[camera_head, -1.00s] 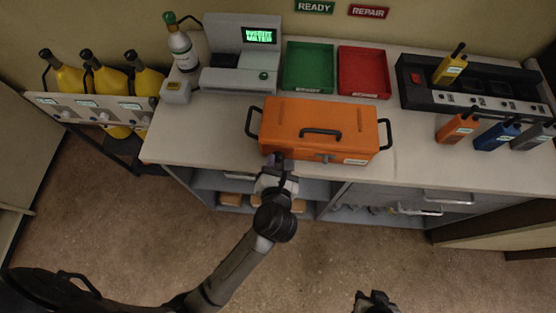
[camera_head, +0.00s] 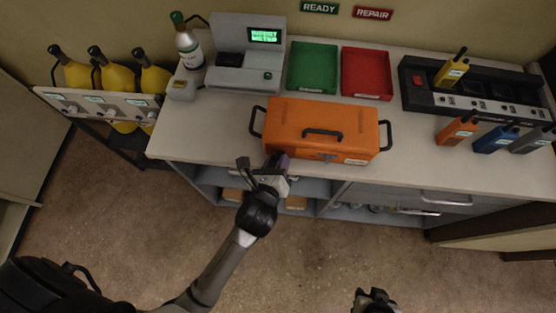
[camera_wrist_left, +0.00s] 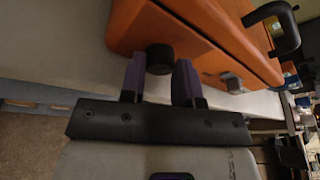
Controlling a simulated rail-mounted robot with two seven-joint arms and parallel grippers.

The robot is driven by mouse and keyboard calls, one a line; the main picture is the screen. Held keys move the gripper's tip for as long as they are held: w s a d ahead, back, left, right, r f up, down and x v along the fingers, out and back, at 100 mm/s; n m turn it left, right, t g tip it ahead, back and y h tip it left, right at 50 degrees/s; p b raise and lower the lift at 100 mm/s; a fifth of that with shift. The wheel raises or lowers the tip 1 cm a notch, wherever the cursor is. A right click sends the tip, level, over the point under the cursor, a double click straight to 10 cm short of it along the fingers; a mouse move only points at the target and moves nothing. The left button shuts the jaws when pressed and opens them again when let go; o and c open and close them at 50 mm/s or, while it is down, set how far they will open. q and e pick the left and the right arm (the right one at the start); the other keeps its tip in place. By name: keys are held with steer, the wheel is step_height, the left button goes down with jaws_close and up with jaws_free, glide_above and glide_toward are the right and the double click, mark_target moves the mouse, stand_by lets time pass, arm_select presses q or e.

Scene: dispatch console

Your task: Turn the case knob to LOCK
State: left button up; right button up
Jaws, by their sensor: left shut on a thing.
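The orange case (camera_head: 290,118) lies on the worktop with its lid shut and a black carry handle on top. Its round black knob (camera_wrist_left: 160,57) is on the front face, seen in the left wrist view. My left gripper (camera_head: 277,163) is at the lower left of the case front. In the left wrist view its purple fingers (camera_wrist_left: 160,78) stand on either side of the knob, shut on it. A grey latch (camera_wrist_left: 232,82) sits further along the front. The knob's mark and any LOCK label cannot be read. My right gripper (camera_head: 375,298) is low in the head view, away from the worktop.
Behind the case stand a green tray (camera_head: 313,67), a red tray (camera_head: 366,73) and a grey console (camera_head: 240,78) with a lit screen. Several handheld radios and a charger (camera_head: 425,97) are at the right. The worktop (camera_head: 215,130) left of the case is clear.

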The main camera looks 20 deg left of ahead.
arm_select(q)
steer(key=shift+n, duration=0.4)
steer(key=shift+t, duration=0.3)
steer(key=o, duration=0.7)
steer(key=shift+c, duration=0.2)
steer(key=v, duration=1.3)
steer(key=shift+s+a+r, duration=0.2)
steer(key=shift+s+a, duration=0.05)
steer(key=shift+s, duration=0.15)
